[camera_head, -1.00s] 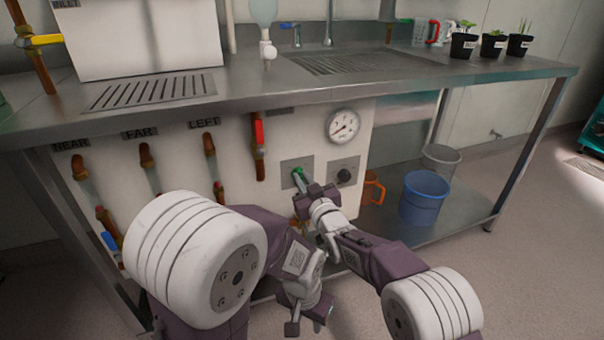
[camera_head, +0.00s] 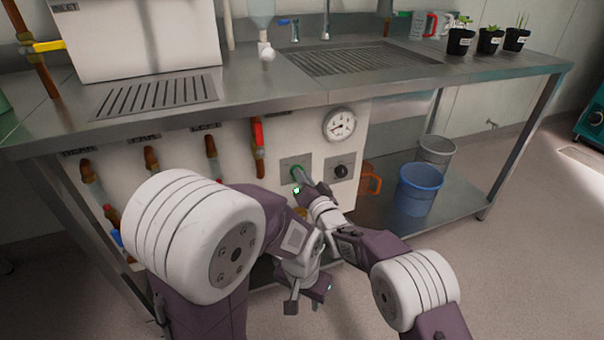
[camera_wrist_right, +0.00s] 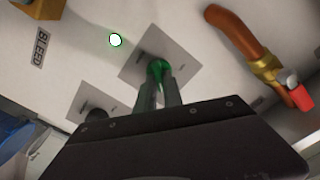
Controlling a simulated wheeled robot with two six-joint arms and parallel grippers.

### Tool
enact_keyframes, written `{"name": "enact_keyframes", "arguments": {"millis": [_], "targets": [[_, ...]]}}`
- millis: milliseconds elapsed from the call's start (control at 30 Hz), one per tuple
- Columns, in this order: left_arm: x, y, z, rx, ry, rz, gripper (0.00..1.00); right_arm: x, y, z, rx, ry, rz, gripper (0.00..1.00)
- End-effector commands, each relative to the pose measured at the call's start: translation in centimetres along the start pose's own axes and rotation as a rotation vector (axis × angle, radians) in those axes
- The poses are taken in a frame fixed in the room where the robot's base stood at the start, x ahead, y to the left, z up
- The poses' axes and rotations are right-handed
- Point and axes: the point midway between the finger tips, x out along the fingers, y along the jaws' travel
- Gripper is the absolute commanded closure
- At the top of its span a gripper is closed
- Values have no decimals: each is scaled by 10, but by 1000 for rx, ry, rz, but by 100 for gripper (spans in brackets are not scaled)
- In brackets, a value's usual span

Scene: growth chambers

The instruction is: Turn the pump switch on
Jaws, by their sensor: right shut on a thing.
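The pump switch is a green knob (camera_head: 297,172) on a grey square plate on the white panel under the bench. It also shows in the right wrist view as a green knob (camera_wrist_right: 157,67). My right gripper (camera_wrist_right: 161,84) is shut on this knob, its two fingers hiding part of it. A small bright green light (camera_wrist_right: 115,40) glows on the panel beside the plate; a bright green spot (camera_head: 296,190) also shows below the knob in the head view. My left gripper (camera_head: 306,298) hangs low in front of the bench, open and empty.
A black knob (camera_head: 340,171) sits right of the switch, under a round gauge (camera_head: 340,124). A red-handled valve (camera_head: 258,140) is on the left. A blue bucket (camera_head: 419,190) and a grey bin (camera_head: 437,152) stand on the lower shelf. Open floor lies at the right.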

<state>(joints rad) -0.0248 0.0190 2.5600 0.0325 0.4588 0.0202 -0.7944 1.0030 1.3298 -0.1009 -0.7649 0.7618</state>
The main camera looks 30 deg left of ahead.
Motion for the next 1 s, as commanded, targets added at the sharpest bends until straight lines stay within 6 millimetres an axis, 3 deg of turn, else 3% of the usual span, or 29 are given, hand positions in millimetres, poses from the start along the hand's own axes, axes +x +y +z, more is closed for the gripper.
{"name": "enact_keyframes", "arguments": {"millis": [300,800,900,1000], "targets": [[-6,0,-1,0,0,0,64,0,1,1,97,-3,2,100],[-6,0,-1,0,0,0,64,0,2,1,114,-2,2,100],[-6,0,-1,0,0,0,64,0,2,1,114,-2,2,67],[-6,0,-1,0,0,0,64,0,1,1,113,-2,1,67]]}}
